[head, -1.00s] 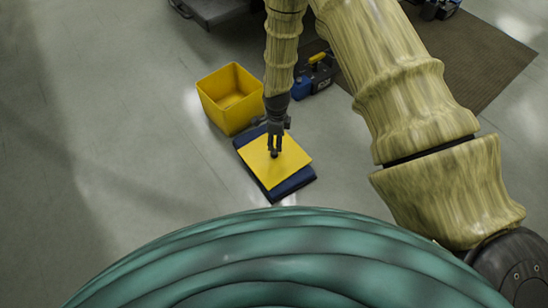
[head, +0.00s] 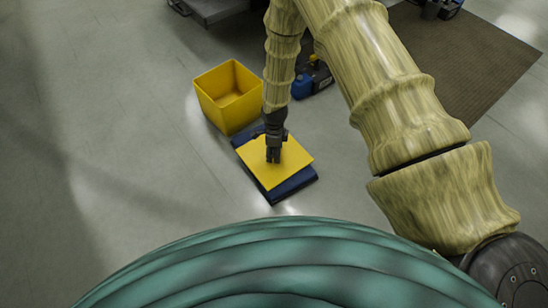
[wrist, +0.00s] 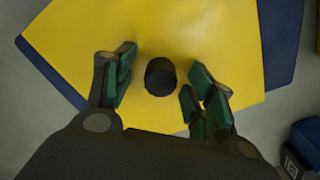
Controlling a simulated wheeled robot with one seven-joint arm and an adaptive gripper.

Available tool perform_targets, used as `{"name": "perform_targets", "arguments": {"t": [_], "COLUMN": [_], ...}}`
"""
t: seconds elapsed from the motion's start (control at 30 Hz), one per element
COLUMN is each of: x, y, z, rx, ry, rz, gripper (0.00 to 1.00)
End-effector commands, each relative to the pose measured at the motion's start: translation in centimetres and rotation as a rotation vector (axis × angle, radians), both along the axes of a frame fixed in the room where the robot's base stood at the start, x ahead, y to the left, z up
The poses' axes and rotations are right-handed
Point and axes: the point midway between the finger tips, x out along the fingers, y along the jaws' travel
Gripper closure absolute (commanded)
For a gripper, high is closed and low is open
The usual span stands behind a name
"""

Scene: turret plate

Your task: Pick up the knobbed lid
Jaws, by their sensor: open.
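The lid is a flat yellow square plate (head: 290,160) with a dark round knob (wrist: 161,76) in its middle. It lies on a dark blue base (head: 290,190) that shows past its edges and is turned slightly differently. My gripper (head: 273,158) is over the lid, pointing down, and hides the knob in the head view. In the wrist view my gripper (wrist: 160,95) is open, with one green-padded finger on each side of the knob. Gaps show between both fingers and the knob. How far the fingertips are above the plate I cannot tell.
An open yellow bin (head: 230,97) stands on the grey floor just behind and left of the lid. A blue container (head: 302,86) and dark items are behind my arm. A brown mat (head: 470,60) lies at back right. Floor to the left is clear.

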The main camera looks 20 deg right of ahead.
Motion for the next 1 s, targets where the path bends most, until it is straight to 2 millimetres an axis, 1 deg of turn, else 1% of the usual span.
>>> {"name": "perform_targets", "arguments": {"t": [0.23,0.27,0.3,0.47,0.5,0.57,0.87,1.0], "x": [0.0,0.0,0.0,0.0,0.0,0.0,0.0,0.1], "y": [0.0,0.0,0.0,0.0,0.0,0.0,0.0,0.0], "z": [-0.1,-0.1,-0.1,-0.1,-0.1,-0.1,0.2,1.1], "rx": [0.000,0.000,0.000,0.000,0.000,0.001,0.000,0.000], "ry": [-0.001,-0.001,-0.001,0.000,0.000,0.000,-0.001,-0.001], "rz": [0.000,0.000,0.000,0.000,0.000,0.000,0.000,-0.001], "gripper": [0.45,0.47,0.54,0.83,0.91,1.00,1.00,1.00]}}
